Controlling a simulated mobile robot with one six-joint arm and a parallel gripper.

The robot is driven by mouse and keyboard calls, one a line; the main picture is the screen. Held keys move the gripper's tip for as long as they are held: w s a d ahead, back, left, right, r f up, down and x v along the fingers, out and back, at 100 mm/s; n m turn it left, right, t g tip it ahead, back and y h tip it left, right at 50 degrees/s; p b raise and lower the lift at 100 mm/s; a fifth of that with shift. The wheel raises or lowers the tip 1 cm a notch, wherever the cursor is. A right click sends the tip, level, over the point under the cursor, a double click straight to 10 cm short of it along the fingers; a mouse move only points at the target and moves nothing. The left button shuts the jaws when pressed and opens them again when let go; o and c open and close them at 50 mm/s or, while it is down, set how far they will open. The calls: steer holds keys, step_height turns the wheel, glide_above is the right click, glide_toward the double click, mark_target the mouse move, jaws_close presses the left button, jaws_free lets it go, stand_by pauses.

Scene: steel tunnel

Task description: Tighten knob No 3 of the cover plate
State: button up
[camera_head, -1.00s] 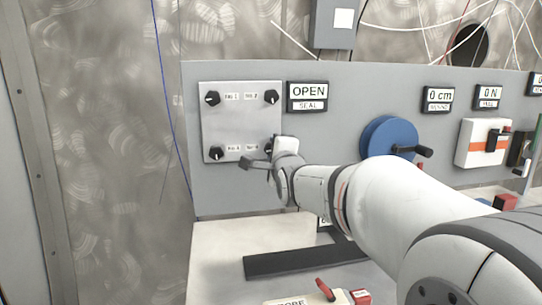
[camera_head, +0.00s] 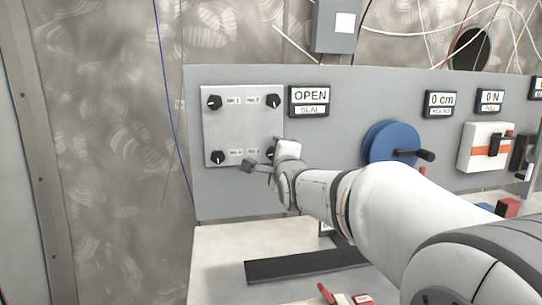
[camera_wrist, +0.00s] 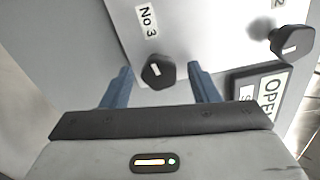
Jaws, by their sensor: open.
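The cover plate (camera_head: 240,128) is a light grey square panel with black knobs at its corners, fixed to a grey upright board. Knob No 3 (camera_wrist: 158,71) is black, many-sided with a white mark. It shows between the two blue fingers in the wrist view, with its label above it. In the head view knob No 3 (camera_head: 270,156), at the lower right corner, is partly hidden by my gripper. My gripper (camera_wrist: 162,86) is open, one finger on each side of knob No 3; contact cannot be told. My gripper (camera_head: 262,160) also shows in the head view.
Knob No 2 (camera_wrist: 292,43) is at the right in the wrist view, close to the OPEN sign (camera_wrist: 268,92). A blue wheel (camera_head: 390,144) with a black handle stands right of the plate. A dark bar (camera_head: 305,264) lies on the pale bench below my arm.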

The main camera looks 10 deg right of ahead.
steer(key=s, duration=0.7)
steer(key=shift+s, duration=0.4)
steer(key=s+f+n+g+p, duration=0.5)
steer(key=s+n+g+p, duration=0.2)
steer(key=s+n, duration=0.3)
steer(key=s+f+n+g+p, duration=0.6)
steer(key=s+n+g+p, duration=0.2)
steer(key=s, duration=0.7)
steer(key=shift+a+n+p, duration=0.25)
steer(key=shift+n+p, duration=0.05)
steer(key=shift+n, duration=0.7)
